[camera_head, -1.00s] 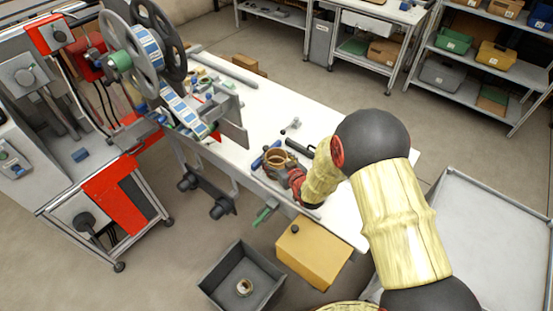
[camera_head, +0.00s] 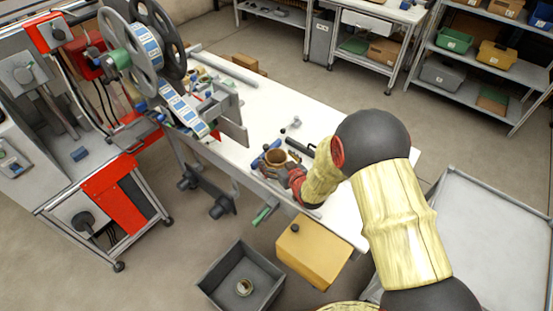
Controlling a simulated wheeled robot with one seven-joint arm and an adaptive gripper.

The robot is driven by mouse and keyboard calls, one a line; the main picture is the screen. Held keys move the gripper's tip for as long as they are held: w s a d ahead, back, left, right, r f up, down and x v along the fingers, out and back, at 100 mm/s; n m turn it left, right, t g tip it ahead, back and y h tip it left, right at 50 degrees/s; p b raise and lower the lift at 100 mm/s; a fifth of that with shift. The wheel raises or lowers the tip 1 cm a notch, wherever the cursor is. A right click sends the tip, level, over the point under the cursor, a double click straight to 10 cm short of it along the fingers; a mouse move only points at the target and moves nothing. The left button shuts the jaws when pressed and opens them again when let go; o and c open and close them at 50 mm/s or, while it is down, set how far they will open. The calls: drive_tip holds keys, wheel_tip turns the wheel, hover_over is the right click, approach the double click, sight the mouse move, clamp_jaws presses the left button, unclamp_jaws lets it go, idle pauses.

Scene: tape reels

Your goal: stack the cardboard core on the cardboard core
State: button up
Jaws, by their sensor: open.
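A brown cardboard core (camera_head: 275,157) stands on the white table near its front edge, its open top facing up. Whether a second core is beneath it is hidden at this size. My gripper (camera_head: 280,170) is open, close against the core's near right side; I cannot tell whether the fingers touch it. The gripper and my red wrist hide the core's lower part. A small pale ring (camera_head: 243,287), perhaps another core or a tape roll, lies in the grey bin on the floor.
A blue object (camera_head: 258,160) lies left of the core, and a dark bar (camera_head: 300,147) lies to its right. The labelling machine with reels (camera_head: 145,50) is at the left. A yellow box (camera_head: 312,250) and the grey bin (camera_head: 215,271) are in front of the table.

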drive_tip(key=shift+r+p, duration=0.45)
drive_tip(key=p+v, duration=0.2)
drive_tip(key=v, duration=1)
drive_tip(key=s+d+r+m+g+h, duration=0.1)
drive_tip(key=s+d+r+h, duration=0.1)
drive_tip(key=d+r, duration=0.55)
drive_tip(key=s+d+r+m+g+h, duration=0.1)
drive_tip(key=s+d+r+m+h, duration=0.2)
drive_tip(key=r, duration=0.7)
drive_tip(key=s+d+r+g, duration=0.1)
drive_tip(key=s+r, duration=0.2)
drive_tip(key=s, duration=0.4)
drive_tip(key=s+d+r+g, duration=0.2)
drive_tip(key=s+r, duration=0.1)
drive_tip(key=s, duration=0.5)
drive_tip(key=s+d+r+m+g, duration=0.1)
drive_tip(key=s+r, duration=0.3)
drive_tip(key=s, duration=0.4)
drive_tip(key=shift+g+h, duration=0.3)
drive_tip(key=shift+d+f, duration=0.15)
